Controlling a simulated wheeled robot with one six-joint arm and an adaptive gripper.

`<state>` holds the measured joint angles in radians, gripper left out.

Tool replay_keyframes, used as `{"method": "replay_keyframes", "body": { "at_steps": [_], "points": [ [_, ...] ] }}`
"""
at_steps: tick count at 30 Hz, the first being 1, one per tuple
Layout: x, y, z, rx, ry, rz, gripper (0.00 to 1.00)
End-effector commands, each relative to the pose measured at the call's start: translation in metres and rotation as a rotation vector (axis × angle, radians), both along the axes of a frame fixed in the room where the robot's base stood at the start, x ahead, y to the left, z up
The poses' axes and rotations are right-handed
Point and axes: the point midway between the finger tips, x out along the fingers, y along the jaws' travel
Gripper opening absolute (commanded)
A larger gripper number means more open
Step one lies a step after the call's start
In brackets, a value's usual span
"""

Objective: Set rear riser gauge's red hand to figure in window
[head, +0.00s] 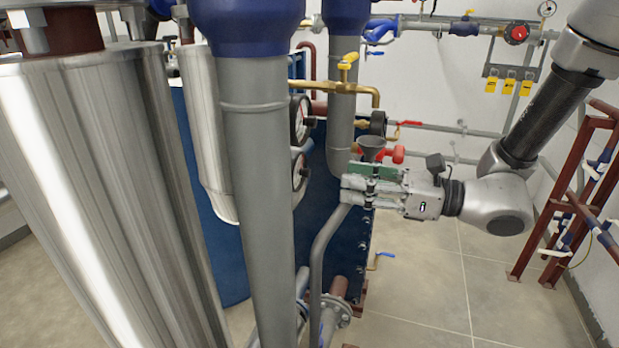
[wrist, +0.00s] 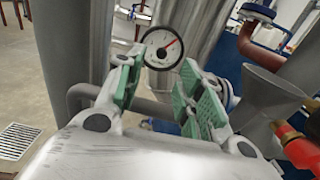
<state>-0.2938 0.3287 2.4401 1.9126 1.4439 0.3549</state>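In the wrist view a round gauge (wrist: 165,46) with a white face and dark rim shows beyond my fingertips. Its red hand points to the upper right; the figures and any window are too small to read. My gripper (wrist: 160,76) is open and empty, its green-padded fingers apart, with the gauge seen between and beyond them. In the head view my gripper (head: 350,188) points left towards the grey pipes. Two gauges, an upper one (head: 299,118) and a lower one (head: 300,170), show nearly edge-on, partly hidden by the front pipe. I cannot tell which is the wrist-view one.
A thick grey pipe (head: 258,190) stands in front of the gauges, and another riser (head: 341,120) stands behind. A grey funnel (wrist: 268,92) and red handle (wrist: 298,150) are close on the gripper's right. A bent grey pipe (head: 318,255) runs below.

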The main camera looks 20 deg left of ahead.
Motion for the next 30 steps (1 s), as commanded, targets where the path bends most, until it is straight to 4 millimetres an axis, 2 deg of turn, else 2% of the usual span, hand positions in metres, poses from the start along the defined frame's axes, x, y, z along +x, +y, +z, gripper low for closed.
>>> {"method": "replay_keyframes", "body": {
  "at_steps": [5,12,18,28,30],
  "points": [
    [0.003,0.01,-0.001,-0.004,-0.017,-0.007,0.37],
    [0.005,0.051,-0.001,-0.004,-0.016,-0.005,0.37],
    [0.007,0.074,-0.001,-0.004,-0.015,-0.007,0.37],
    [0.008,0.078,-0.001,-0.005,-0.015,-0.009,0.37],
    [0.008,0.078,-0.001,-0.004,-0.015,-0.009,0.25]
  ]
}}
